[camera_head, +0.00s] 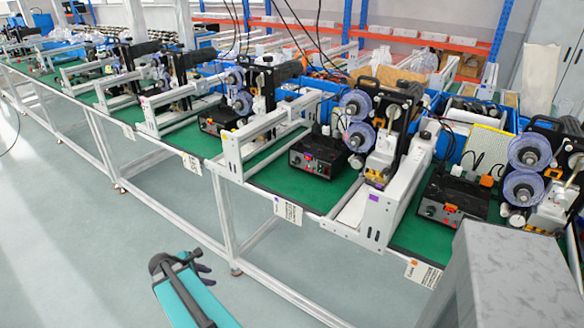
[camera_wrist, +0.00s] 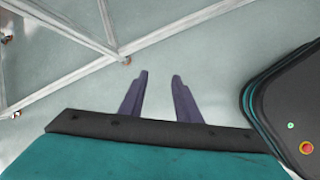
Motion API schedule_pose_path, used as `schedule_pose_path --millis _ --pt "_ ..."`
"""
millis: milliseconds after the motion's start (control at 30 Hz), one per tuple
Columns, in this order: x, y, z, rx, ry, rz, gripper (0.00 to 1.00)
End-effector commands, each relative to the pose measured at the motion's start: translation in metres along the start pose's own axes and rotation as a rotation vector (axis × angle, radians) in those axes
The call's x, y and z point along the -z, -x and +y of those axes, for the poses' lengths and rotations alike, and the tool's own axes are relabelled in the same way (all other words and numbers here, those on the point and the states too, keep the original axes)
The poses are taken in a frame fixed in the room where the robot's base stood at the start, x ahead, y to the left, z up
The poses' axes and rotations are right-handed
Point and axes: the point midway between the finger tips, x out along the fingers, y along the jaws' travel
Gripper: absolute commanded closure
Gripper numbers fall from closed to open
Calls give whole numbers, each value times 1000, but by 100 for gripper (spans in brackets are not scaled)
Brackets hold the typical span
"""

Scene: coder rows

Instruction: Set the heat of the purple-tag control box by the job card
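A black control box (camera_head: 318,157) with a red knob and a small purplish patch on its front stands on the green bench in the middle station. A white job card (camera_head: 287,209) with a small purple mark hangs at the bench's front edge below it; its print is too small to read. My gripper (camera_head: 178,262) is low in front of the bench, well away from the box. In the wrist view its two fingers (camera_wrist: 161,78) are apart with nothing between them, above bare floor. The knob's setting cannot be read.
Another control box (camera_head: 455,196) with orange parts and an orange-marked card (camera_head: 424,272) stand to the right. A third box (camera_head: 224,118) and card (camera_head: 191,163) are left. White frames and spool machines (camera_head: 360,137) crowd the bench. The floor (camera_head: 90,250) in front is clear.

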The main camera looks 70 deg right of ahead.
Motion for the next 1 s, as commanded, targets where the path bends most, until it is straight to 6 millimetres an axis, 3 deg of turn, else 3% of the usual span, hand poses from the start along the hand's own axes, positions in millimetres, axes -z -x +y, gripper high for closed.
schedule_pose_path --millis 33,100,300,600,700,800,1000 --pt "-24 4 22 -29 24 -25 70" --pt "-57 9 48 -65 73 -66 70" --pt "-160 28 111 -141 218 -212 70" --pt "-322 72 172 -161 433 -471 70" --pt "-361 86 181 -147 488 -536 70" --pt "-386 95 186 -134 524 -580 70" --pt "-401 100 188 -124 549 -607 70"
